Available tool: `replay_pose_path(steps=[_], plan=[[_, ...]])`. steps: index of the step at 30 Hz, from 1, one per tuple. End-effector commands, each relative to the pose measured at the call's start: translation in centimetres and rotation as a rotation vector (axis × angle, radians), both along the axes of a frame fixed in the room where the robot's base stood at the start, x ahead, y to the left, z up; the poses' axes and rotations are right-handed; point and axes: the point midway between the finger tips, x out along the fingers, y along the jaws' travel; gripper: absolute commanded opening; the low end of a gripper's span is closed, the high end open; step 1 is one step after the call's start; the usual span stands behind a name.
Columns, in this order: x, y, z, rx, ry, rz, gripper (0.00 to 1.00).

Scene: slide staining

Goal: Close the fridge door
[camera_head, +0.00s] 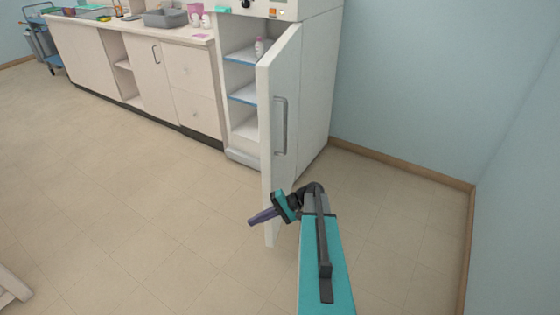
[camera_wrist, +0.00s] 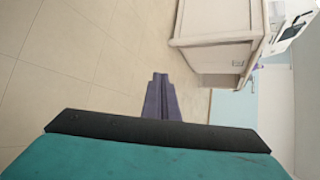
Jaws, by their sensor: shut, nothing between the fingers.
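The fridge (camera_head: 308,95) stands at the right end of the counter in the head view. Its white door (camera_head: 283,75) is wide open, swung out toward me, with a grey vertical handle (camera_head: 281,125) on its right face. In the wrist view the closed fingers (camera_wrist: 161,98) show over the floor. Contact with the door cannot be told.
A long counter with cabinets (camera_head: 150,65) runs left from the fridge. A grey basin (camera_head: 166,18) and pink containers (camera_head: 196,12) stand on it. A blue cart (camera_head: 50,45) is at far left. Floor left of the door is clear. A blue wall (camera_head: 420,90) closes the right side.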

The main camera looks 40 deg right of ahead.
Motion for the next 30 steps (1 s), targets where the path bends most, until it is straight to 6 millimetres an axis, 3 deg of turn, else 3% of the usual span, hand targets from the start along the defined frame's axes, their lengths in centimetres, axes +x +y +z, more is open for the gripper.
replay_pose_path(steps=[1,8,15,18,24,30], plan=[[0.4,-2.4,0.9,0.015,-0.038,-0.035,0.0],[0.3,-11.7,6.8,0.083,-0.221,-0.165,0.0],[-2.4,-20.9,13.3,0.121,-0.421,-0.279,0.0],[-3.6,-23.5,15.4,0.127,-0.483,-0.308,0.0],[-5.1,-26.0,17.6,0.131,-0.547,-0.338,0.0],[-5.2,-26.1,17.8,0.133,-0.552,-0.34,0.0]])
